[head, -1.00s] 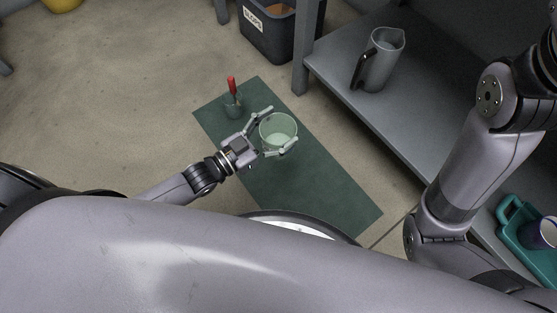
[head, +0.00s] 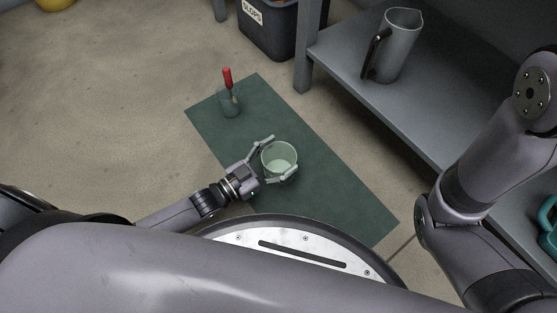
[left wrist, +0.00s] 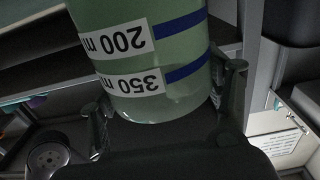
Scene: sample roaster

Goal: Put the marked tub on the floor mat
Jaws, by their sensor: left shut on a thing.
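The marked tub (head: 279,161) is a translucent pale green, open-topped cup. The green floor mat (head: 330,200) lies beneath in the head view. The tub appears over the mat's middle; whether its base touches the mat I cannot tell. My right gripper is out of view.
A small grey pot with a red-handled tool (head: 228,98) stands on the mat's far left part. A grey shelf (head: 440,115) on the right holds a metal jug (head: 393,45). A dark bin marked SLOPS (head: 275,35) stands behind. Mat right of the tub is bare.

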